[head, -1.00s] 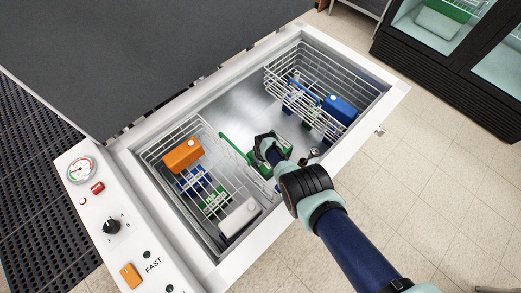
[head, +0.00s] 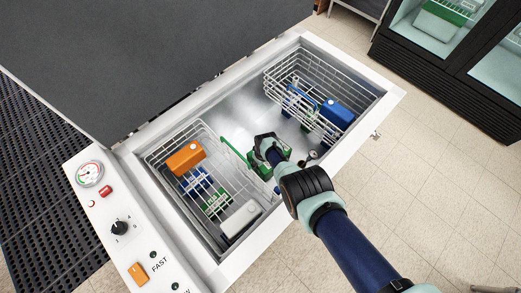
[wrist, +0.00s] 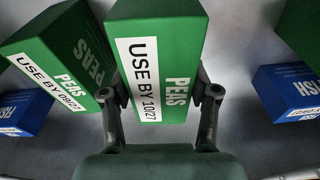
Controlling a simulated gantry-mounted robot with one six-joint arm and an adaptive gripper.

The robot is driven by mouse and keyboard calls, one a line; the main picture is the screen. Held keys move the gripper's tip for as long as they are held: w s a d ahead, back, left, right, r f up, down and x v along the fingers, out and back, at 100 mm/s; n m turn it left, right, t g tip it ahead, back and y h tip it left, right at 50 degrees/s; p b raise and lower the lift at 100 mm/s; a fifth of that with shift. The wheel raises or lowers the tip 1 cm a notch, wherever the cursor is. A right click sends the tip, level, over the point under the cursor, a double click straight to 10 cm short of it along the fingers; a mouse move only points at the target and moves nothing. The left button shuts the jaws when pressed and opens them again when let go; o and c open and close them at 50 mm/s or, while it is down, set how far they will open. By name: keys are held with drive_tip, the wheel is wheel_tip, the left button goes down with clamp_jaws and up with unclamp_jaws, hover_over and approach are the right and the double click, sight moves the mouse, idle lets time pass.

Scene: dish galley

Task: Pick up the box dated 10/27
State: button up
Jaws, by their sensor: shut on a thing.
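In the wrist view, a green peas box (wrist: 170,70) with a white label reading "USE BY 10/27" stands between the two fingers of my gripper (wrist: 162,98). My gripper is shut on this box, one finger on each side. A second green peas box (wrist: 62,65), labelled "USE BY 09/27", is tilted at the left, close beside the left finger. In the head view my gripper (head: 268,146) is down inside the chest freezer, and my arm hides much of the held box.
Blue fish boxes lie at the left (wrist: 25,112) and right (wrist: 290,92) in the wrist view. Wire baskets hang at the freezer's left (head: 165,148) and right (head: 350,90), with an orange box (head: 185,158), a white box (head: 241,219) and a blue box (head: 338,113). Bare freezer floor (head: 235,115) shows behind my gripper.

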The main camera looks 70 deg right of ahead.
wheel_tip(320, 180, up, 17)
drive_tip(key=p, duration=1.3)
drive_tip(key=shift+p, duration=0.35)
